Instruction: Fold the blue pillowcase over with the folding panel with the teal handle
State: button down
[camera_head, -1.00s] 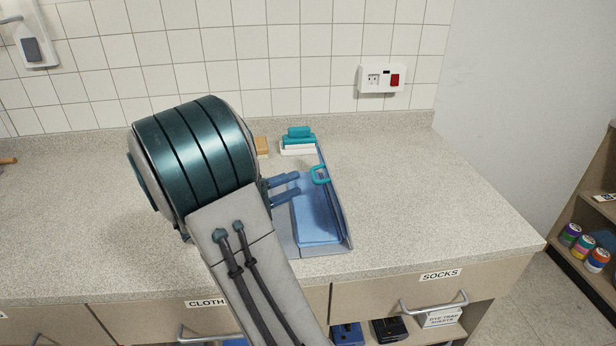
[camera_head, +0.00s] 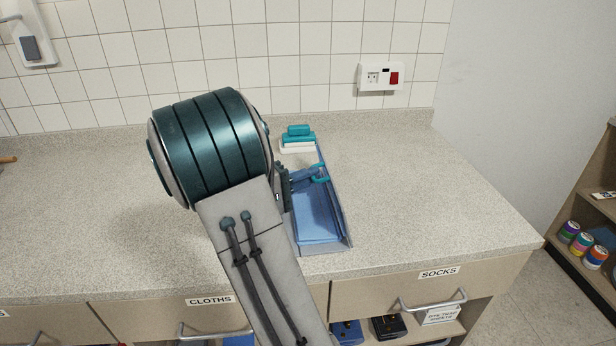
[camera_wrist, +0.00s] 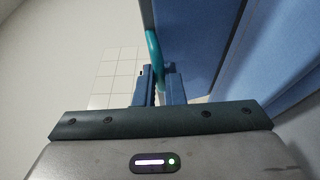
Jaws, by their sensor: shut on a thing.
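The blue pillowcase (camera_head: 314,222) lies on the folding board on the counter, partly hidden behind my arm. The folding panel (camera_head: 336,208) stands steeply raised along its right side. The teal handle (camera_head: 321,179) is on the panel's upper part; it also shows in the wrist view (camera_wrist: 152,44). My gripper (camera_head: 316,173) reaches in from the left and is shut on the teal handle. In the wrist view, the handle runs down between the two fingers (camera_wrist: 159,82), beside a large blue surface.
A teal-handled brush-like thing (camera_head: 298,137) with a white base stands behind the board. The counter (camera_head: 430,190) is clear to the right. Drawers labelled CLOTHS (camera_head: 209,300) and SOCKS (camera_head: 439,272) are below the front edge. A tiled wall bounds the back.

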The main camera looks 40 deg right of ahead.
jog(key=shift+w+a+f+b, duration=0.2)
jog(key=shift+a+f+b, duration=0.15)
jog(key=shift+f+b, duration=0.3)
jog(key=shift+r, duration=0.2)
jog(key=c, duration=1.5)
grip_release()
jog(key=shift+a, duration=0.1)
jog(key=a, duration=0.4)
jog(key=w+a, duration=0.1)
jog(key=a, duration=0.4)
jog(key=w+a+b, duration=0.1)
jog(key=a, duration=0.3)
jog(key=shift+a+f, duration=0.35)
